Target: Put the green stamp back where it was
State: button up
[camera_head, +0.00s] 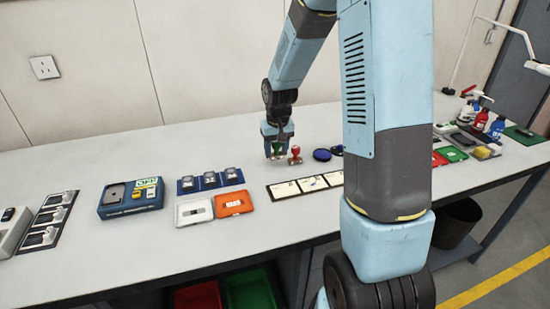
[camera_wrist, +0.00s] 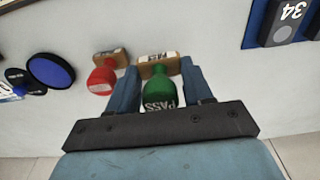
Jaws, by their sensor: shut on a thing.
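The green stamp (camera_wrist: 160,92) is between the two fingers of my gripper (camera_wrist: 160,85) in the wrist view. It has a rounded green handle marked PASS and a wooden base. The fingers are shut on it. In the head view my gripper (camera_head: 277,140) is over the back part of the bench, and the stamp is mostly hidden by the fingers. A red stamp (camera_wrist: 103,78) with a wooden base stands just beside the gripper, apart from it. It also shows in the head view (camera_head: 295,154), to the right of the gripper. Whether the green stamp touches the bench is unclear.
A round blue ink pad (camera_wrist: 50,70) lies beyond the red stamp. A blue tray with grey devices (camera_head: 187,186) is left of the gripper. White cards (camera_head: 285,190) on a dark strip lie in front. Bare bench (camera_head: 240,148) is left of the gripper.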

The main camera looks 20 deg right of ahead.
aim_at(276, 153)
jog(key=shift+w+f, duration=0.15)
jog(key=shift+f, duration=1.65)
jog(key=shift+f, duration=0.1)
jog(key=o, duration=0.6)
jog(key=shift+w, duration=0.1)
jog(key=shift+c, duration=0.2)
